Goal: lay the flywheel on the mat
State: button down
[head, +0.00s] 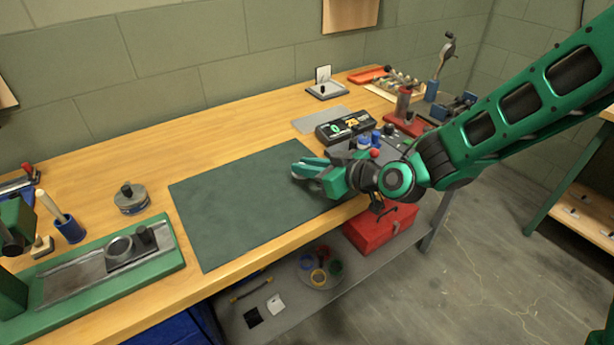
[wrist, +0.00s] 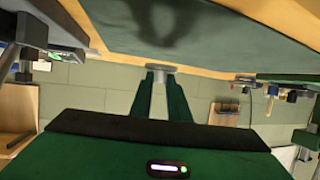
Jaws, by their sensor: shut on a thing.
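The dark green mat (head: 235,205) lies flat on the wooden workbench. My gripper (head: 305,171) reaches in from the right, low over the mat's right part, with its fingers pointing left. It is shut on a small grey piece, which I take to be the flywheel (wrist: 160,69); in the wrist view it shows as a flat, pale edge at the green fingertips (wrist: 167,92). The fingers hide most of it. The mat (wrist: 210,35) fills the top of the wrist view, close to the held piece. I cannot tell whether the piece touches it.
A round metal piece with a knob (head: 131,199) stands left of the mat, near a green-framed fixture (head: 105,262). A black display box (head: 346,127) stands behind my gripper. A red toolbox (head: 380,229) sits on the lower shelf. The mat's middle and left are bare.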

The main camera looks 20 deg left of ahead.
jog(key=shift+f, duration=1.6)
jog(key=shift+f, duration=0.1)
jog(key=c, duration=1.7)
grip_release()
jog(key=v, duration=1.2)
jog(key=shift+d, duration=0.1)
